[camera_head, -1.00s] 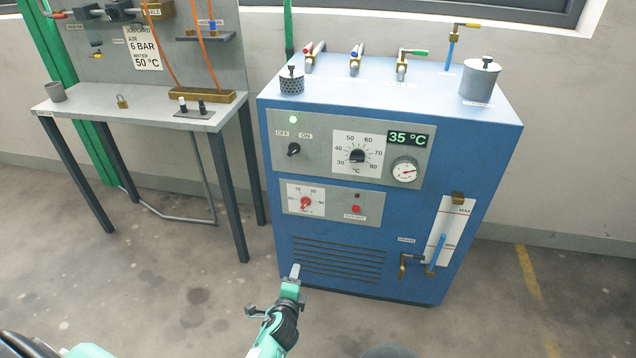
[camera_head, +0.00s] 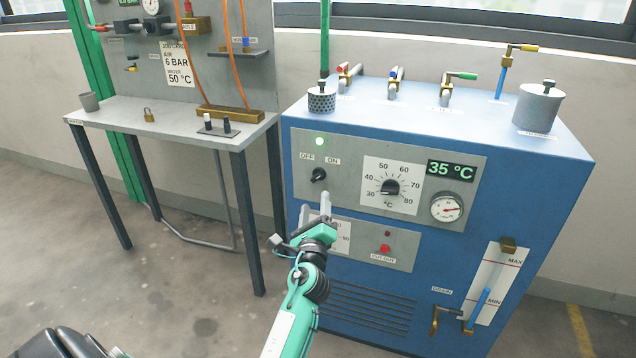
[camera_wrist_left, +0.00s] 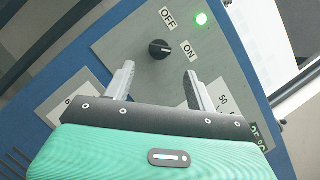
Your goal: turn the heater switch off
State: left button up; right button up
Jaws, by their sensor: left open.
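The heater switch (camera_head: 318,175) is a black rotary knob on the grey panel of the blue heater cabinet, below the OFF and ON labels. Its pointer leans to the right, toward ON, and the green lamp (camera_head: 319,141) above it is lit. My left gripper (camera_head: 325,206) is in front of the panel, just below the switch. In the left wrist view the switch (camera_wrist_left: 159,49) shows beyond and between the two fingertips, and the gripper (camera_wrist_left: 158,75) is open and empty, apart from the knob. My right gripper is not in view.
To the right of the switch are the temperature dial (camera_head: 390,187), the 35 °C display (camera_head: 452,170) and a gauge (camera_head: 446,208). My left arm hides part of the lower panel with the red cut-out button (camera_head: 385,248). A grey bench (camera_head: 170,120) stands at the left.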

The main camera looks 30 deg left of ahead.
aim_at(317, 180)
pick_arm(q)
jog(key=x, duration=0.8)
jog(key=c, duration=1)
